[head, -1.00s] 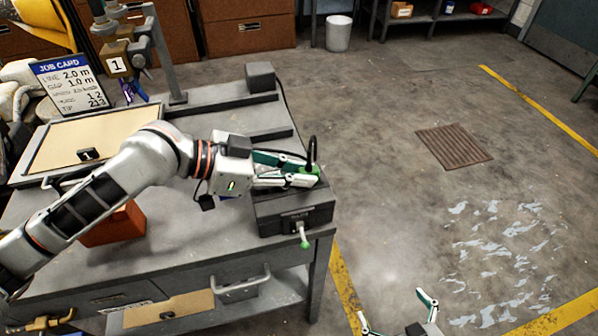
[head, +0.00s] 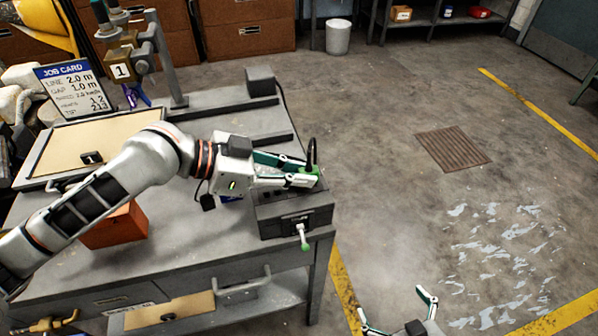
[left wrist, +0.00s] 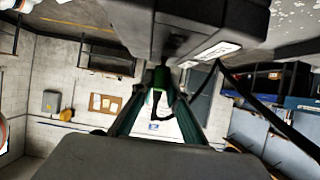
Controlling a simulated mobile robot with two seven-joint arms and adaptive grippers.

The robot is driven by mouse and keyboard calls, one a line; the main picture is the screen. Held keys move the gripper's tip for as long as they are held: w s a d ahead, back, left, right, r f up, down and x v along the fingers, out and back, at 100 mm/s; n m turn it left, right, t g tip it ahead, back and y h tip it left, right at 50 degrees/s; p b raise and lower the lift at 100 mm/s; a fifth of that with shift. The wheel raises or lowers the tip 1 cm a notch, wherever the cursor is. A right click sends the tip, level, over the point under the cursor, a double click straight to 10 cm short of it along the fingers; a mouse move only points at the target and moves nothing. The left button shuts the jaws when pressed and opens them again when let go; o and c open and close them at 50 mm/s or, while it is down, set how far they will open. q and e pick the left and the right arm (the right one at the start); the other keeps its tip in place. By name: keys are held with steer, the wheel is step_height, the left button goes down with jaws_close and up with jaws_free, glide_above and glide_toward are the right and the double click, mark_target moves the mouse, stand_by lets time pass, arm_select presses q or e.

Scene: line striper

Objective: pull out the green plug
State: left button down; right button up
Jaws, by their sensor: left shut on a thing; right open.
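The green plug (head: 309,177) is at the top of a dark grey box (head: 290,222) near the bench's right edge. A black cable loop (head: 312,152) rises by it. My left gripper (head: 307,174) is shut on the plug, reaching in from the left. Its fingers partly hide the plug, so I cannot tell whether it is seated. The left wrist view shows the two fingers converging (left wrist: 159,88) on a dark and green part, with the box body above. My right gripper (head: 399,311) is open and empty at the bottom, over the floor.
A lever with a green knob (head: 304,243) sticks out from the box's front. An orange box (head: 115,226) stands on the grey bench (head: 200,240) under my left arm. A job card (head: 73,88) stands at the back left.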

arm_select(q)
steer(key=shift+r, duration=0.1)
arm_select(e)
steer(key=shift+r, duration=0.1)
arm_select(q)
steer(key=shift+r+p, duration=1.65)
steer(key=shift+p, duration=0.1)
arm_select(e)
steer(key=shift+t, duration=0.3)
steer(key=r, duration=0.1)
steer(key=w+r, duration=0.1)
steer(key=r, duration=0.3)
steer(key=shift+w, duration=0.35)
arm_select(q)
steer(key=shift+a, duration=0.1)
arm_select(e)
steer(key=shift+f, duration=0.1)
